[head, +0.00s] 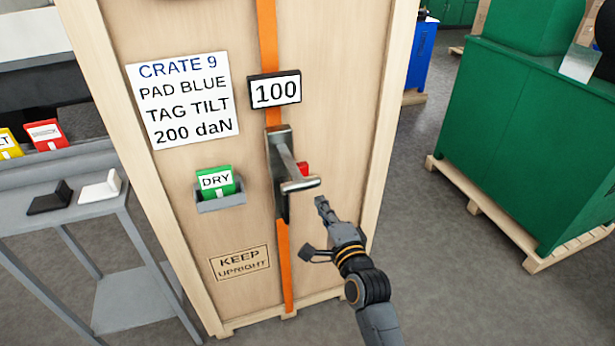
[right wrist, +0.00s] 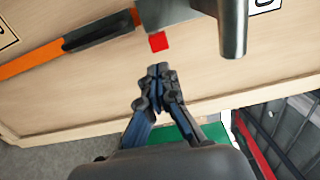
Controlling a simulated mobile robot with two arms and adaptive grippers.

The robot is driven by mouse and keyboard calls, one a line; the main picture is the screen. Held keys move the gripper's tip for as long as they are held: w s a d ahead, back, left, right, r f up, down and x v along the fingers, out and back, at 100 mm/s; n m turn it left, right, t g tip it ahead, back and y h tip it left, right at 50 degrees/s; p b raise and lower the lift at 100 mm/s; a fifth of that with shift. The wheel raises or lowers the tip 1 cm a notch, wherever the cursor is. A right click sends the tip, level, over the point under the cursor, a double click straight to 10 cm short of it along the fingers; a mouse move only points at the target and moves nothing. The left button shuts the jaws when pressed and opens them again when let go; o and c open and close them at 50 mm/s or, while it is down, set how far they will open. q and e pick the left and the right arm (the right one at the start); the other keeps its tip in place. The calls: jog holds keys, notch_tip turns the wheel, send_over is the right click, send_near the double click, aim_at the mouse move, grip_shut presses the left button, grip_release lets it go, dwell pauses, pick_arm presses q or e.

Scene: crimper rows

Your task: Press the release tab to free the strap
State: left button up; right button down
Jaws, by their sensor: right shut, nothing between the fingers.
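A wooden crate (head: 335,130) stands upright in the middle of the head view. An orange strap (head: 284,262) runs down its face through a metal ratchet tensioner with a grey lever handle (head: 291,165). A small red tab (head: 304,168) sits just right of the lever; it also shows in the right wrist view (right wrist: 158,42). My right gripper (head: 321,202) is shut and empty, below and right of the red tab. In the right wrist view its fingertips (right wrist: 158,70) point at the tab with a small gap. My left gripper is not in view.
A label (head: 183,100) reads CRATE 9, PAD BLUE, TAG TILT, 200 daN. A holder (head: 221,202) carries a green DRY tag (head: 216,181). A grey side table (head: 75,212) stands left; green crates (head: 530,135) stand right.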

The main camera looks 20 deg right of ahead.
aim_at(304, 172)
jog(key=w+p, duration=0.2)
jog(key=w, duration=0.8)
jog(key=shift+w+a, duration=0.15)
jog(key=shift+w, duration=0.15)
